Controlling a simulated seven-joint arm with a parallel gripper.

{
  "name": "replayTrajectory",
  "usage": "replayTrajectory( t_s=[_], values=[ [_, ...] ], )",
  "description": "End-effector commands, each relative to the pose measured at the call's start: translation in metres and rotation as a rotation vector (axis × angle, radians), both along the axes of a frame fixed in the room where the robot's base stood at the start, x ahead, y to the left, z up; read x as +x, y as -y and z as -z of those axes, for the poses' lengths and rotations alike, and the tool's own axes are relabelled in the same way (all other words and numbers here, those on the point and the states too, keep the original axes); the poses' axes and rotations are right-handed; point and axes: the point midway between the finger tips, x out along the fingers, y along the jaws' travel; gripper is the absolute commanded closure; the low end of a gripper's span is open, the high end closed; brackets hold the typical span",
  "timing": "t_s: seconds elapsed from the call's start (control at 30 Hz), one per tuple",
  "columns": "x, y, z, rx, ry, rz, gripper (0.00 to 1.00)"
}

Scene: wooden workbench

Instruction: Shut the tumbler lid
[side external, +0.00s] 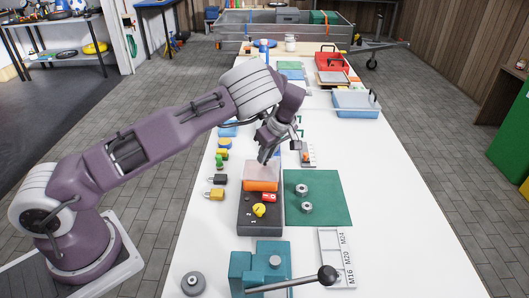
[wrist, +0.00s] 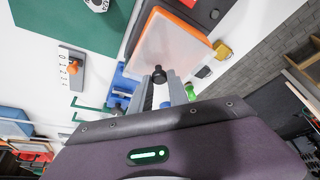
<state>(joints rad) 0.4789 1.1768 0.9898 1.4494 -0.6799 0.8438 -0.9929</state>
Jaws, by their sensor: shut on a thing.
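A box-like unit with an orange rim and a pale see-through lid (side external: 263,171), which I take for the tumbler lid, sits at the far end of a dark tray (side external: 246,222). In the wrist view the lid (wrist: 172,48) fills the upper middle, with its orange edge on the far side. A black round knob (wrist: 158,74) is at the lid's near edge. My gripper (side external: 264,158) is over the lid's far edge in the side view. In the wrist view my gripper (wrist: 160,84) has its fingers closed on the knob. The lid's exact tilt is unclear.
A green mat (side external: 325,212) with two metal nuts lies right of the tray. Padlocks (side external: 215,194) stand to its left. A teal vise (side external: 262,265) with a long black-knobbed handle is at the front. A blue part (wrist: 124,82) sits beside the lid.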

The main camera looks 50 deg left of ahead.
Motion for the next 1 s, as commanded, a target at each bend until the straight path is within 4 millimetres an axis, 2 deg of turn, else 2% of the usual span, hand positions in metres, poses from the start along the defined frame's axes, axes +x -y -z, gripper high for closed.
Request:
replayTrajectory(
  t_s=[0.23,0.73,0.77,0.87,1.0],
  values=[
    [-0.0002,0.0042,0.0012,-0.002,-0.002,-0.068,1.00],
    [0.0002,0.0063,0.0015,-0.005,-0.001,-0.084,1.00],
    [0.0002,0.0064,0.0016,-0.005,-0.002,-0.083,0.77],
    [0.0002,0.0062,0.0014,-0.005,-0.002,-0.083,0.58],
    [0.0003,0.0056,0.0009,-0.003,-0.001,-0.082,0.58]
  ],
)
